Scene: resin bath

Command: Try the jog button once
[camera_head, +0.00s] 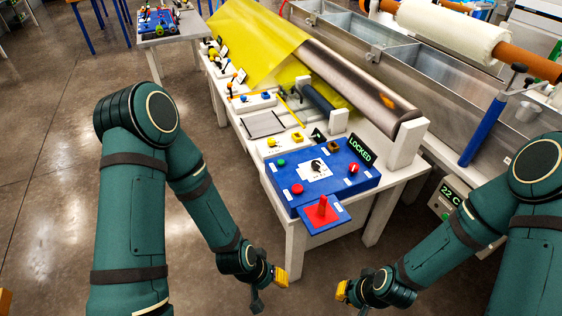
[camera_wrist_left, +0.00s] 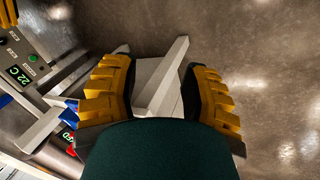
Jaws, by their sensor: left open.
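The blue control box (camera_head: 346,187) stands on the white table's near end. Its top carries a green button (camera_head: 281,162), a red button (camera_head: 297,189), a black knob (camera_head: 316,166) on a white plate and a red mushroom-shaped button (camera_head: 354,168). The labels are too small to read, so I cannot tell which is the jog button. My left gripper (camera_head: 272,284) is open and empty, below and left of the box; its two yellow-padded fingers also frame the left wrist view (camera_wrist_left: 158,98). My right gripper (camera_head: 344,291) is low on the right; its opening is unclear.
A red upright handle (camera_head: 322,208) on a blue plate juts from the box's front. A green-lit display (camera_head: 360,150) reads LOCKED. Yellow sheet (camera_head: 252,38) and a dark roller (camera_head: 365,88) lie behind. A metal bath (camera_head: 425,80) runs along the right. Floor before the table is clear.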

